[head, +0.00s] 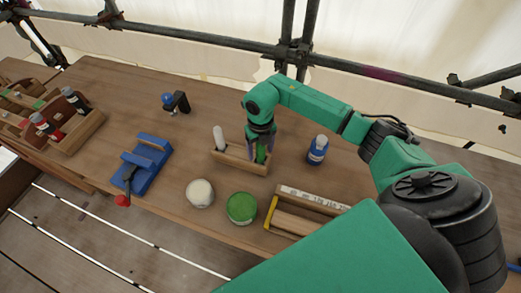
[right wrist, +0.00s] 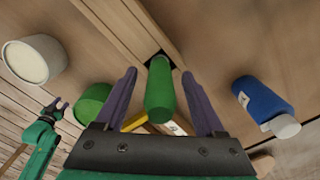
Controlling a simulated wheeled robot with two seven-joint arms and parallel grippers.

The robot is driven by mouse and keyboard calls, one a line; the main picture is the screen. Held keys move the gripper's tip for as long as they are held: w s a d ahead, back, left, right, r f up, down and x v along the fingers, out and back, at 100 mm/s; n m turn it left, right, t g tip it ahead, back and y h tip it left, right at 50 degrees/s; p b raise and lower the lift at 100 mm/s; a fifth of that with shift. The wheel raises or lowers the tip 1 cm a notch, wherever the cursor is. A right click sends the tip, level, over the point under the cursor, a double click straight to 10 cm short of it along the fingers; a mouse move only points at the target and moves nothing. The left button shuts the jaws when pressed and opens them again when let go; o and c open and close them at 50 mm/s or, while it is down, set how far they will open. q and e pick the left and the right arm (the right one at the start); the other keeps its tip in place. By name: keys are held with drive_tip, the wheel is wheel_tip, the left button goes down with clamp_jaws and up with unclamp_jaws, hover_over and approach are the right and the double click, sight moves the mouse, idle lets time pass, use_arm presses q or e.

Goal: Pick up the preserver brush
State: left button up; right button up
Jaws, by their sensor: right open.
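The brush with a green handle (head: 261,153), which I take for the preserver brush, stands upright in a wooden holder (head: 228,162). My right gripper (head: 262,143) is over it, pointing down. In the right wrist view the green handle (right wrist: 160,92) lies between the spread fingers of my right gripper (right wrist: 163,92), with gaps on both sides. Its lower end goes into the holder's dark slot; the bristles are hidden. My left gripper (right wrist: 56,108) shows small at the left of the right wrist view, its fingers apart and empty.
A white-handled brush (head: 219,138) shares the holder. A blue bottle (head: 317,150) stands to the right. A white-topped pot (head: 200,193), a green-topped pot (head: 242,208) and a wooden tray (head: 312,199) are in front. A blue tool (head: 148,166) lies left.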

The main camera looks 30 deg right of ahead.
drive_tip(key=shift+f, duration=0.1)
drive_tip(key=c, duration=0.4)
clamp_jaws()
use_arm(q)
drive_tip(key=shift+s+f, duration=0.1)
drive_tip(key=shift+s, duration=0.6)
use_arm(e)
wheel_tip(320, 180, up, 12)
drive_tip(key=b, duration=0.4)
drive_tip(key=shift+w+r, duration=0.1)
drive_tip(key=shift+r, duration=0.1)
use_arm(q)
wheel_tip(320, 180, down, 3)
drive_tip(key=shift+a+r+p, duration=0.1)
drive_tip(key=shift+p, duration=0.35)
use_arm(e)
wheel_tip(320, 180, up, 8)
drive_tip(key=shift+f, duration=0.15)
